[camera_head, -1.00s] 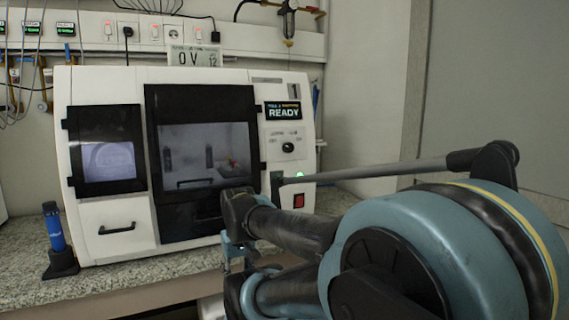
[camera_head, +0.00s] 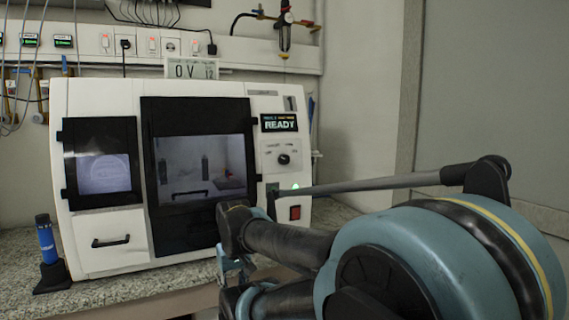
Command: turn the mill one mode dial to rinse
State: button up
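The mill (camera_head: 100,232) is a white bench machine with black-framed windows, and its screen (camera_head: 279,123) reads READY. Its mode dial (camera_head: 284,159) is a small round black knob on the right panel, under the screen. The labels around the dial are too small to read, and I cannot tell its setting. My arm fills the lower right and reaches left in front of the mill's lower right part. My gripper (camera_head: 232,268) seems to be the small blue-grey part at the arm's left end, below the dial and apart from it. Its fingers are not clear.
A red switch (camera_head: 295,213) and a green light sit below the dial, close to my arm's grey rod. A blue cylinder in a black stand (camera_head: 48,250) is left of the mill. The speckled counter (camera_head: 110,289) is mostly clear in front.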

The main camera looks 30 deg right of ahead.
aim_at(283, 159)
jog(key=k, duration=1.65)
jog(key=u, duration=1.05)
jog(key=i, duration=1.55)
jog(key=z, duration=1.2)
